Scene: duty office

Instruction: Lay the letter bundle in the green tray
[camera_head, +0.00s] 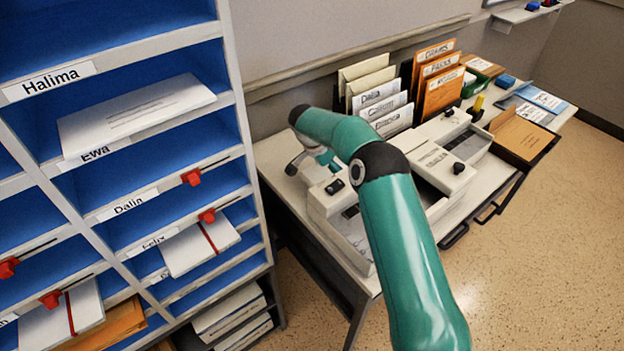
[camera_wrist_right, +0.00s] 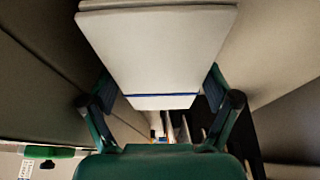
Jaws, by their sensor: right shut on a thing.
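In the right wrist view, a white letter bundle (camera_wrist_right: 155,50) with a blue band sits between the fingers of my right gripper (camera_wrist_right: 160,88), which is shut on it. In the head view my teal right arm reaches over the table; the held bundle and the fingers cannot be made out there. A green tray (camera_head: 483,66) stands at the back of the table, beyond the orange folders, and only part of it shows. My left gripper is in neither view.
A blue-lined pigeonhole shelf (camera_head: 232,60) stands on the left, with envelopes and red-banded bundles (camera_head: 200,246). Upright cream (camera_head: 366,75) and orange folders (camera_head: 438,80) line the table's back. Machines (camera_head: 440,165) crowd its middle; a brown tray (camera_head: 522,135) lies at right.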

